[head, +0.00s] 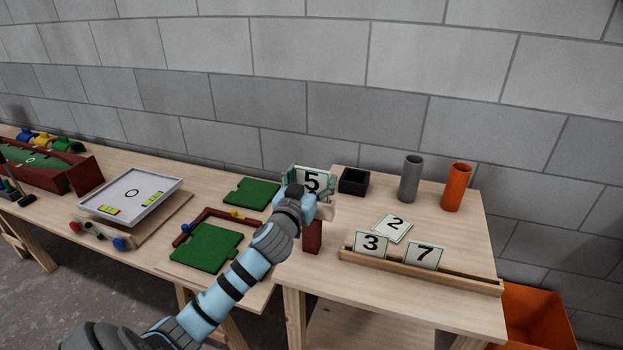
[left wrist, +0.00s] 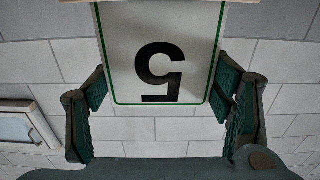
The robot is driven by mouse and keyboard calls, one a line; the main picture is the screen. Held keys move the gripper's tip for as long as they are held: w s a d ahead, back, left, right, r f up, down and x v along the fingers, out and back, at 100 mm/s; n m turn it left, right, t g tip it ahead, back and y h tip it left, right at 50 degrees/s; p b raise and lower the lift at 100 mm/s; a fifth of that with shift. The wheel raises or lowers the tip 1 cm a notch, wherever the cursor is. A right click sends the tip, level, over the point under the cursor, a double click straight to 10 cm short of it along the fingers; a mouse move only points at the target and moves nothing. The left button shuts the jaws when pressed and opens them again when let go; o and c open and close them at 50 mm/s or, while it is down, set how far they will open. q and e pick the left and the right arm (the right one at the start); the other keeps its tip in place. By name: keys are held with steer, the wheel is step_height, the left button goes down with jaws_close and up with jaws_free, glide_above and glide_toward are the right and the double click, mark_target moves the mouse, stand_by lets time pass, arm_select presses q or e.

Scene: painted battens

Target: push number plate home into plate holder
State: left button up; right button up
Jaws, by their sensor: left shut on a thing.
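A white number plate with a black 5 and a green border (head: 312,180) stands upright between the fingers of my left gripper (head: 309,184). In the left wrist view the plate (left wrist: 158,62) shows upside down, with a green finger pad along each side edge. My left gripper (left wrist: 165,102) is shut on it. A pale wooden plate holder (head: 325,212) on a dark red post stands just below the plate, partly hidden by my wrist. A pale strip (left wrist: 75,1) crosses the plate's end in the wrist view. I cannot tell how deep the plate sits. My right gripper is not in view.
Plates 3 (head: 371,244) and 7 (head: 424,255) stand in a long wooden rail (head: 470,283); plate 2 (head: 393,228) lies behind it. A black box (head: 354,181), a grey tube (head: 411,179) and an orange tube (head: 456,187) stand at the back. Green boards (head: 206,248) lie left.

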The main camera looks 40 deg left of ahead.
arm_select(q)
steer(key=shift+f+b, duration=0.9)
steer(key=shift+f, duration=0.2)
steer(key=o, duration=1.2)
steer(key=v, duration=1.2)
